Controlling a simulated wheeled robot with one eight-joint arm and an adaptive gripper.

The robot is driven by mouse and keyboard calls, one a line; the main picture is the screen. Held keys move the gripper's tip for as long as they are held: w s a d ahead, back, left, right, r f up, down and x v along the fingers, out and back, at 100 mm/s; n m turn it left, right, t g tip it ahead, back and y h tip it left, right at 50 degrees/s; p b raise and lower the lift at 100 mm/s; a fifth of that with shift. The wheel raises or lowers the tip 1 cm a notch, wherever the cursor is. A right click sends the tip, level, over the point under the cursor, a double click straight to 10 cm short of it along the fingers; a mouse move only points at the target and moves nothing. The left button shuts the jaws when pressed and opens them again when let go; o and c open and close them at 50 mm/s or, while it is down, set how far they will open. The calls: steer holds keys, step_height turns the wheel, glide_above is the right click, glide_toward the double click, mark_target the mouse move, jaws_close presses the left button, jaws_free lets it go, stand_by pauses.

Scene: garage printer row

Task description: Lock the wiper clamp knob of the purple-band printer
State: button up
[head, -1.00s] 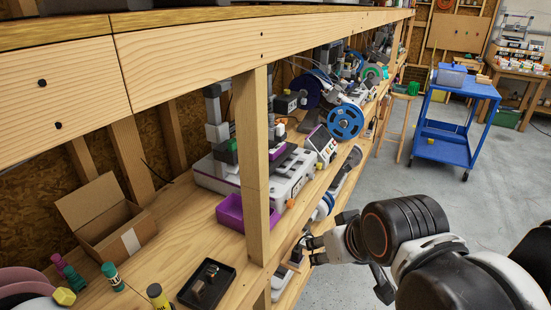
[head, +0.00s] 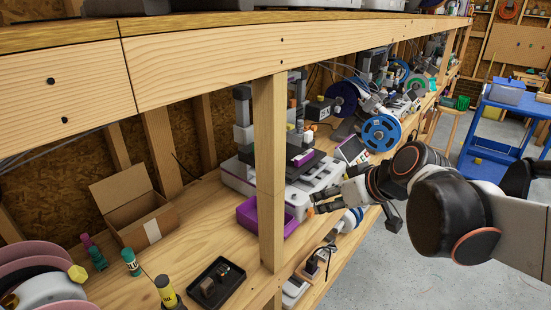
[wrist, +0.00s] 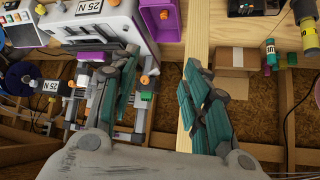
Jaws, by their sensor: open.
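The purple-band printer (head: 240,178) stands on the bench, partly hidden by a wooden post. In the wrist view its white body (wrist: 120,22) with a purple band is at upper left. Small orange knobs show there, one (wrist: 145,80) beside my left finger; I cannot tell which is the wiper clamp knob or whether it is locked. My gripper (head: 330,195) is at the printer's front right corner, right of the post. In the wrist view my gripper (wrist: 161,60) is open with teal-padded fingers apart and nothing held between them.
The wooden post (head: 270,170) stands close left of my gripper. A purple bin (head: 252,216), a black tray (head: 216,285) and an open cardboard box (head: 165,217) are on the bench. Another printer with a blue spool (head: 381,133) is farther back. A blue cart (head: 500,125) stands on the floor.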

steer(key=w+a+f+n+t+y, duration=0.1)
steer(key=w+a+n+y, duration=0.15)
steer(key=w, duration=0.65)
steer(key=w+a+f+n+y, duration=0.1)
steer(key=w+a+n+y, duration=0.15)
steer(key=w, duration=0.55)
steer(key=w+a+f+b, duration=0.1)
steer(key=w+a+f, duration=0.1)
steer(key=w+a, duration=0.2)
steer(key=w+a+f+n+b, duration=0.1)
steer(key=w+a+f+b, duration=0.1)
steer(key=w+a, duration=0.3)
steer(key=shift+w+a+f+t, duration=0.3)
steer(key=shift+w+f, duration=0.1)
steer(key=shift+f, duration=0.45)
steer(key=shift+d, duration=0.1)
jaws_close()
